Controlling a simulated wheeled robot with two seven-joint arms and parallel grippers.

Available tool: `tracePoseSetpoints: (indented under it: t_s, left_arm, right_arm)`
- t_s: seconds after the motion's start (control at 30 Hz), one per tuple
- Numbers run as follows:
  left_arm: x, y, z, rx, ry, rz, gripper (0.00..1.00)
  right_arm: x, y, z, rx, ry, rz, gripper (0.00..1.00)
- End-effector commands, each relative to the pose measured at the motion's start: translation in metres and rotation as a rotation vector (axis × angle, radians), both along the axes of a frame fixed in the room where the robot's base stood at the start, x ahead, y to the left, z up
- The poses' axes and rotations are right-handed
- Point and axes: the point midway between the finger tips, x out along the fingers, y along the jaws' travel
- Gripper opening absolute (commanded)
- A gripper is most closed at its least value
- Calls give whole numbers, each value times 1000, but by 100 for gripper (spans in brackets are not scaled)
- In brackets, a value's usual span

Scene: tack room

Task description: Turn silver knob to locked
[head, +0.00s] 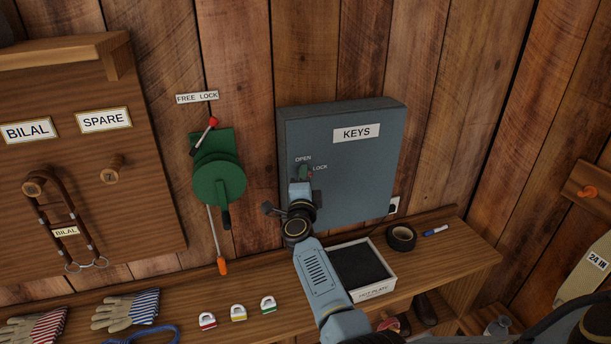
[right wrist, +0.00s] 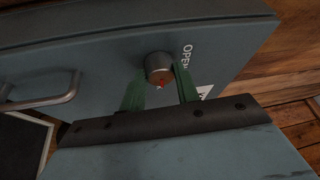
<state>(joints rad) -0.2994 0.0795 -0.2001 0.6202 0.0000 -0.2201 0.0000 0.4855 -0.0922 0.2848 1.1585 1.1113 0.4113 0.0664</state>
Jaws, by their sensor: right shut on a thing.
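The grey-blue key cabinet (head: 345,185) stands against the plank wall, with a "KEYS" label and the words "OPEN" and "LOCK" near its left side. The silver knob (right wrist: 158,67) shows in the right wrist view as a short round cylinder with a red mark on its face. In the head view my right gripper (head: 302,176) is at the cabinet front by those words and hides most of the knob. In the right wrist view the green fingers of my right gripper (right wrist: 160,90) are on both sides of the knob, shut on it. My left gripper is not in view.
A metal handle (right wrist: 45,92) sticks out of the cabinet door. A shelf (head: 440,258) below holds a black-padded tray (head: 375,292), black tape (head: 401,237), a marker (head: 436,230) and several small padlocks. A green crank (head: 218,182) hangs on the wall to the left.

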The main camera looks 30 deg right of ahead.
Motion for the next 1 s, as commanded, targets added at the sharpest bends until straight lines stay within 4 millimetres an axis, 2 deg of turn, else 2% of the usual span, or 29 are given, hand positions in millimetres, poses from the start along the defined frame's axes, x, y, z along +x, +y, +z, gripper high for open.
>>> tracePoseSetpoints:
  t_s: [0.63,0.67,0.8,1.0]
  left_arm:
    - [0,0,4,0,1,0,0]
    - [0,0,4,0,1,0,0]
    - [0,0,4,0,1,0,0]
    - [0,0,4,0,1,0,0]
  right_arm:
    - [0,0,1,47,-12,1,9]
    - [0,0,1,47,-12,1,35]
    - [0,0,1,46,-12,1,53]
    - [0,0,1,44,-11,0,53]
